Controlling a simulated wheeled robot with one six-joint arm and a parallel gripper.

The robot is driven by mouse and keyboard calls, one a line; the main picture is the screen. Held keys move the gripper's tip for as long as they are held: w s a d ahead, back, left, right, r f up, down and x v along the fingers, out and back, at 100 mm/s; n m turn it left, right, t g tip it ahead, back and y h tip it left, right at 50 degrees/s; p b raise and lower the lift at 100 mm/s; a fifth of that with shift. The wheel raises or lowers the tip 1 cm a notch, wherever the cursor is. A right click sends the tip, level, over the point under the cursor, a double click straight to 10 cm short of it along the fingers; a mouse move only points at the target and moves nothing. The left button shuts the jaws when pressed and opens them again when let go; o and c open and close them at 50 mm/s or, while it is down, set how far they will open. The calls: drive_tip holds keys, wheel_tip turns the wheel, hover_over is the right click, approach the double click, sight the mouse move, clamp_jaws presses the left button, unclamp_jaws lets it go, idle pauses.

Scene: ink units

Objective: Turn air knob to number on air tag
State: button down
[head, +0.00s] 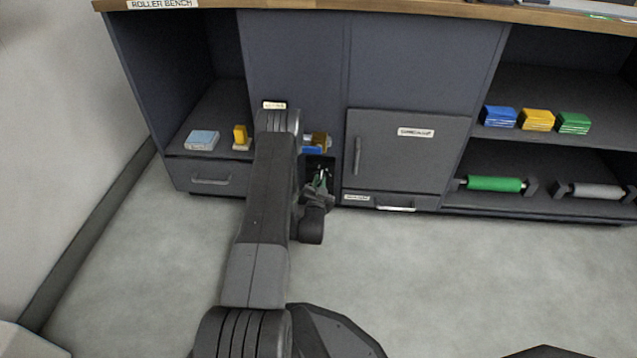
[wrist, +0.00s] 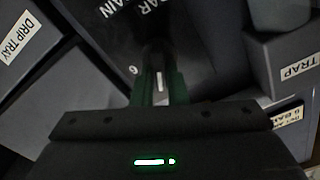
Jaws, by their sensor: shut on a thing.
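In the head view my gripper (head: 320,180) is low at the dark opening in the cabinet front, left of the grey door. In the wrist view my gripper (wrist: 158,92) has its two green-tinted fingers closed around a dark knob (wrist: 157,60), with a pale mark showing between them. The dark panel behind carries white lettering, partly cut off, ending in "AR" and "AIN", and a small numeral beside the knob. A two-line cream tag (wrist: 288,115) at right is partly hidden and not clearly readable; it may be the air tag.
A drip tray label (wrist: 18,36) is at the left and a trap box (wrist: 290,62) at the right, close to my wrist. A blue and brass fitting (head: 315,144) sits just above my gripper. The grey door (head: 400,155) is shut. The floor is clear.

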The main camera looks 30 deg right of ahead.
drive_tip(key=m, duration=0.8)
drive_tip(key=f+m, duration=0.1)
drive_tip(key=m, duration=0.3)
drive_tip(key=shift+s+d, duration=0.15)
drive_tip(key=shift+d, duration=0.05)
drive_tip(key=shift+m, duration=0.3)
drive_tip(key=c, duration=1.4)
unclamp_jaws()
drive_tip(key=shift+c, duration=0.2)
drive_tip(key=p+v, duration=0.4)
drive_tip(key=v, duration=1)
drive_tip(key=shift+d, duration=0.15)
